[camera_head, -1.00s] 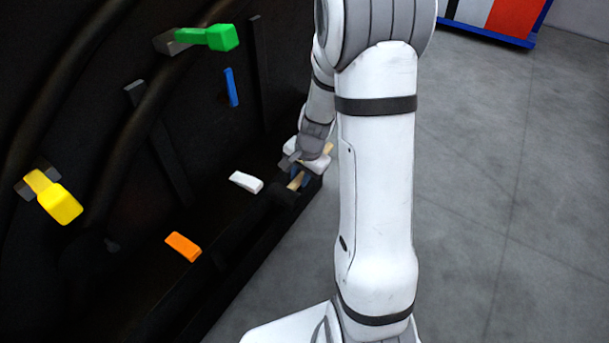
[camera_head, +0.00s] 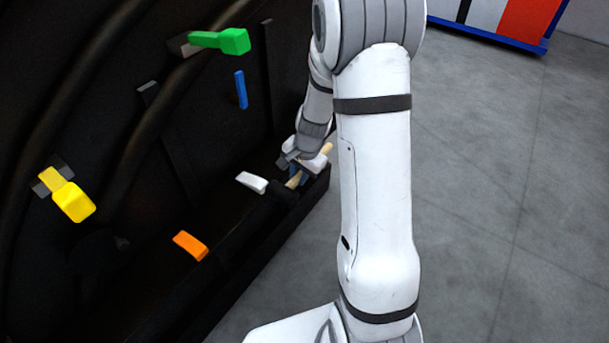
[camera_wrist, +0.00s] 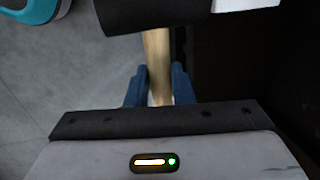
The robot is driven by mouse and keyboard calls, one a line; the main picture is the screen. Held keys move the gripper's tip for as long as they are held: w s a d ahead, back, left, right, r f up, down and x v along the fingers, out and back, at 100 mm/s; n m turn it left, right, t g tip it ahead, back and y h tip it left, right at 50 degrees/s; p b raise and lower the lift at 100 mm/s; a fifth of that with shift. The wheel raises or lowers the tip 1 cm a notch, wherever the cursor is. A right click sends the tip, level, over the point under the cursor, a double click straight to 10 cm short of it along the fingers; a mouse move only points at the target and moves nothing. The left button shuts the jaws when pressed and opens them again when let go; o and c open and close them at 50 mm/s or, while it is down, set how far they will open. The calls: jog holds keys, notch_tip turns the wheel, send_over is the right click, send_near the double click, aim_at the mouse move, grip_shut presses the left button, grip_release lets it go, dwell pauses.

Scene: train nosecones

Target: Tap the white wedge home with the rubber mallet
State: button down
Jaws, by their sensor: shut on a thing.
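My gripper (camera_wrist: 159,88) is shut on the wooden handle of the rubber mallet, with a blue finger on each side of the handle (camera_wrist: 157,60). The black mallet head (camera_wrist: 150,12) is at the top of the wrist view. In the head view the mallet head (camera_head: 285,196) is dark against the dark ledge and hard to make out. The white wedge (camera_head: 252,182) is at the ledge, just left of the mallet head. Its edge also shows in the wrist view (camera_wrist: 245,4), right beside the mallet head. I cannot tell whether they touch.
An orange wedge (camera_head: 190,245) is on the ledge at lower left. Yellow (camera_head: 72,200), green (camera_head: 234,41) and blue (camera_head: 241,90) pieces are on the dark curved wall.

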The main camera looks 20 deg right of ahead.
jog(key=shift+w+a, duration=0.2)
jog(key=shift+w, duration=0.1)
jog(key=shift+s+d, duration=0.1)
jog(key=shift+s+d, duration=0.35)
jog(key=shift+s, duration=0.15)
jog(key=shift+a, duration=0.1)
jog(key=shift+w+a+p, duration=0.2)
jog(key=shift+w+a, duration=0.2)
jog(key=shift+w, duration=0.2)
jog(key=shift+w+a+p, duration=0.15)
jog(key=shift+w+a, duration=0.25)
jog(key=shift+w, duration=0.2)
jog(key=shift+s+d, duration=0.4)
jog(key=shift+s, duration=0.15)
